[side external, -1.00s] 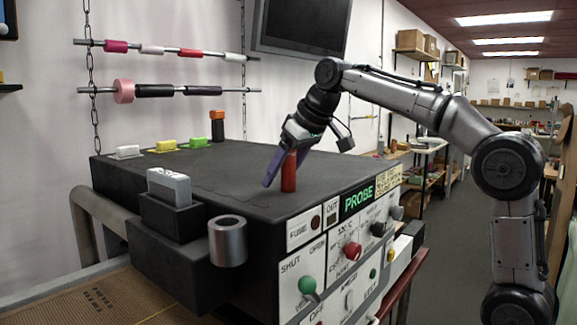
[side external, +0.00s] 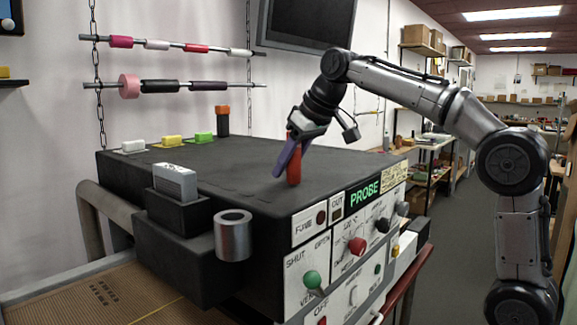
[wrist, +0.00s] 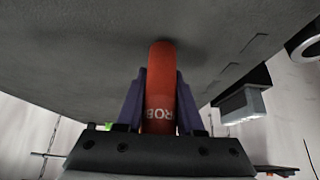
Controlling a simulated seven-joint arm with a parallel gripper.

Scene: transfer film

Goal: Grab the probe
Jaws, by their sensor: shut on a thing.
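The probe (side external: 295,167) is a red-orange cylinder standing upright on the dark top of the console (side external: 235,175), near its front right edge. In the wrist view the probe (wrist: 160,85) shows light lettering, partly cut off, and sits between two purple fingers. My gripper (side external: 287,160) comes down from above and is shut on the probe, with one finger on each side of it. In the wrist view my gripper (wrist: 160,105) hides the probe's end nearest the palm. I cannot tell whether the probe's lower end still touches the console top.
A metal cylinder (side external: 233,238) and a grey block (side external: 175,182) in a black holder sit at the console's left side. White, yellow and green blocks (side external: 204,137) and a dark orange-topped cylinder (side external: 222,120) stand along the back. Knobs (side external: 357,246) cover the front panel.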

